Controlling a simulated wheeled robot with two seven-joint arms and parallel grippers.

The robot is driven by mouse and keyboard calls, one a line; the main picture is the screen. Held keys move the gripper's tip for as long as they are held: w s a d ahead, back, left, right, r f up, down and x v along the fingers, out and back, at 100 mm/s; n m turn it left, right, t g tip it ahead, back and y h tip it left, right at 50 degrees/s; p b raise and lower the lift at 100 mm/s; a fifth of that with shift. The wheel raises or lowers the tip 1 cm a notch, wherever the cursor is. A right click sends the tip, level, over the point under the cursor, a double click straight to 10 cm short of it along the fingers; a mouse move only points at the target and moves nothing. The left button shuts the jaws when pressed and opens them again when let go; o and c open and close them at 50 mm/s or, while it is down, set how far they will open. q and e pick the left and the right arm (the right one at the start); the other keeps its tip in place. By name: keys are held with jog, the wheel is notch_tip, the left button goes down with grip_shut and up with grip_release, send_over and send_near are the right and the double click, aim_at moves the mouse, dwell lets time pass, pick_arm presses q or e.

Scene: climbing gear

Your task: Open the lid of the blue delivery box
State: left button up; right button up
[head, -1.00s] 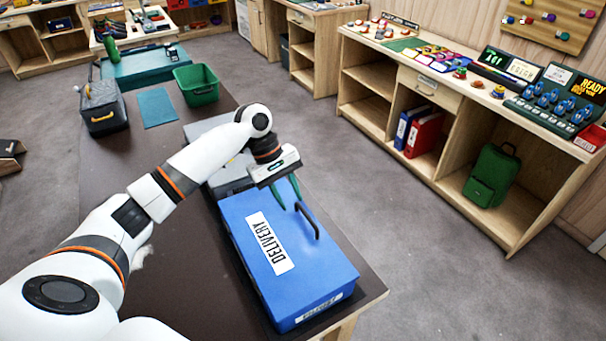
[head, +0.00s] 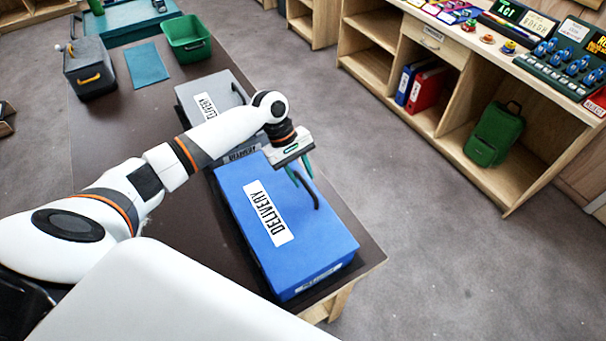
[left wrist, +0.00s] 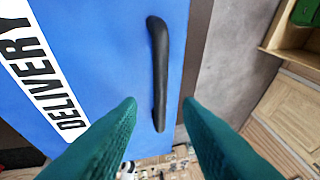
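The blue delivery box (head: 305,250) stands at the near end of the dark table with its lid shut. A white DELIVERY label (head: 268,212) is on the lid. The black bar handle (head: 309,190) is along the lid's right side. My left gripper (head: 302,176) is above the far end of the handle with its green fingers apart and empty. In the left wrist view the handle (left wrist: 160,70) shows between the two open fingertips (left wrist: 160,106); I cannot tell whether they touch it. My right gripper is not in view.
A grey delivery box (head: 205,105) stands right behind the blue one, under my left arm. A green bin (head: 188,40), a dark grey box (head: 88,70) and a teal mat (head: 146,65) are farther back. Wooden shelves (head: 400,110) stand across clear floor at the right.

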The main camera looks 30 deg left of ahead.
pick_arm(q)
jog(key=shift+x, duration=0.8)
jog(key=shift+c, duration=0.5)
grip_shut()
jog(key=shift+w, duration=0.1)
